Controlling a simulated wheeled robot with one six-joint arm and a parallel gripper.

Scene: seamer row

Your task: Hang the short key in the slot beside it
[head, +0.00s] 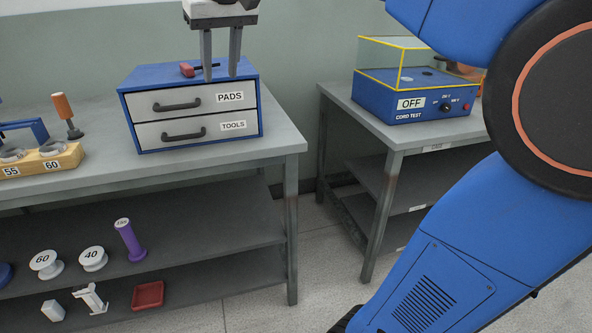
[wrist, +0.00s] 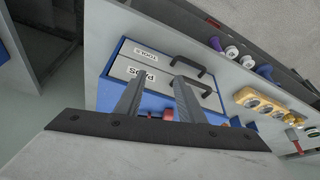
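My gripper (head: 220,76) hangs fingers down in front of the top of a blue two-drawer cabinet (head: 128,94) in the head view. Its two grey fingers are apart, with nothing seen between them; they also show in the wrist view (wrist: 158,82). A small red piece with a dark rod (head: 187,70) lies on the cabinet top, to the left of the fingers in the head view. I cannot tell whether it is the short key. No key or slot can be made out for certain.
The cabinet stands on a grey bench (head: 285,140), with a yellow block (head: 72,157) of sockets at left. A blue cord tester (head: 375,102) stands on the right bench. A gap separates the benches.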

